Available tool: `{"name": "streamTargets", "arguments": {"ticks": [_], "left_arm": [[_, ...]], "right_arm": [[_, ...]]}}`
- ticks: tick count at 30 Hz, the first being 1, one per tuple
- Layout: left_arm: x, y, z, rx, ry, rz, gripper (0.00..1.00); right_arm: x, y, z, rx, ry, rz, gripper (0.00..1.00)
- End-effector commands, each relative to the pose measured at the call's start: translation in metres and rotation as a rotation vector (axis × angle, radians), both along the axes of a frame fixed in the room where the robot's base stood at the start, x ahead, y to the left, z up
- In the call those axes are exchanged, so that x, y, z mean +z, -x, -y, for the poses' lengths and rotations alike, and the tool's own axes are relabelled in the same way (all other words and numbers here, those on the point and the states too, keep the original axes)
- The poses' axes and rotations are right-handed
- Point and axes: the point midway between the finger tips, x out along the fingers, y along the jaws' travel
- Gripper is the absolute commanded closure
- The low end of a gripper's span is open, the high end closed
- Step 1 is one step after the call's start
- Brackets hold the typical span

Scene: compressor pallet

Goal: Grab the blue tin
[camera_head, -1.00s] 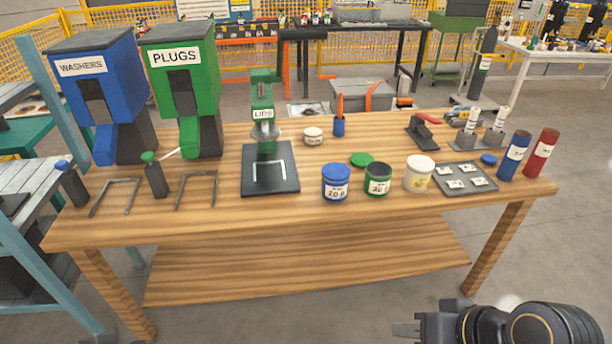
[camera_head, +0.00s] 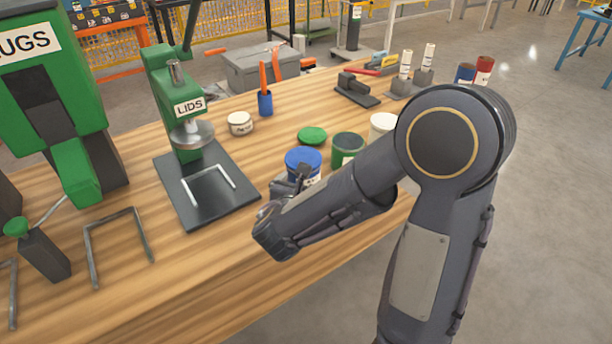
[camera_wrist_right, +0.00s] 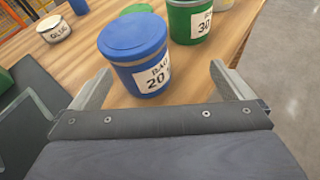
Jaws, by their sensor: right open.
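The blue tin (camera_head: 303,157) stands upright on the wooden table, its lid on, and my right gripper covers part of its front. In the right wrist view the blue tin (camera_wrist_right: 140,75) shows a white label reading 20. My right gripper (camera_head: 291,182) is open and empty, close to the tin on its near side. In the wrist view its fingers (camera_wrist_right: 162,75) spread to either side of the tin's lower part, with the tin ahead of them. I cannot tell whether they touch it. My left gripper is out of view.
A green tin (camera_head: 347,148) stands close beside the blue one, with a loose green lid (camera_head: 312,135) behind. A white tin (camera_head: 383,125) is further right, partly behind my arm. The green LIDS press (camera_head: 185,130) stands to the left on a dark base.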

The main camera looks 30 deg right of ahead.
Motion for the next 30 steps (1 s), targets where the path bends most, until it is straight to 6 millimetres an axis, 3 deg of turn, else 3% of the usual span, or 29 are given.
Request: {"name": "streamTargets", "arguments": {"ticks": [5,21,30], "left_arm": [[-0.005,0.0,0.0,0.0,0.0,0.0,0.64],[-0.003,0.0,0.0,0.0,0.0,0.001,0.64],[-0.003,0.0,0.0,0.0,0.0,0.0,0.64]], "right_arm": [[-0.005,-0.021,-0.014,0.101,0.094,-0.007,0.0],[-0.024,-0.071,0.028,0.102,0.095,-0.006,0.0],[-0.025,-0.074,0.031,0.104,0.093,-0.006,0.01]]}}
